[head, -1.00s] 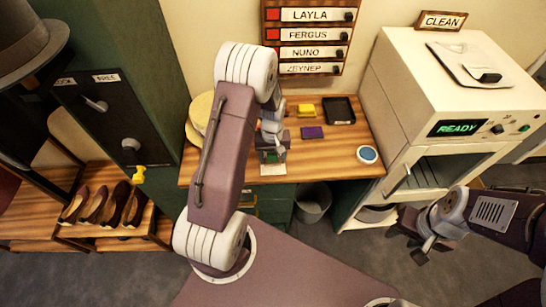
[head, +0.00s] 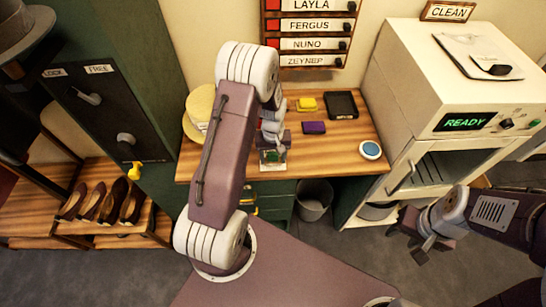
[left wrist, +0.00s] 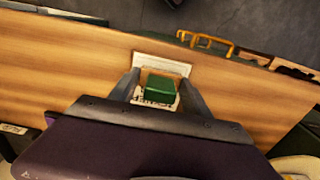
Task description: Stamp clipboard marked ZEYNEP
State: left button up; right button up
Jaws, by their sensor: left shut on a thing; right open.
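My left gripper (head: 271,153) is shut on a small green block (left wrist: 160,88), which looks like a stamp. It holds the block over a white card or board (left wrist: 162,65) at the front edge of the wooden desk (head: 322,160). Dark print shows beside the block, too small to read. I cannot tell whether the block touches the white surface. A wall plate reading ZEYNEP (head: 303,61) is the lowest in the name rack. My right gripper (head: 428,243) is open and empty, low at the right, away from the desk.
On the desk are a yellow block (head: 307,104), a purple block (head: 314,127), a black tray (head: 341,105) and a round blue-topped dish (head: 370,149). A white machine reading READY (head: 464,122) stands right. A green cabinet (head: 110,60) stands left, a bin (head: 314,200) below the desk.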

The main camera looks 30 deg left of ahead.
pick_arm(q)
jog(key=shift+f+b, duration=0.35)
jog(key=shift+f, duration=0.15)
dwell(0.3)
dwell(1.0)
notch_tip(320, 180, up, 7)
jog(key=p, duration=0.6)
dwell(0.7)
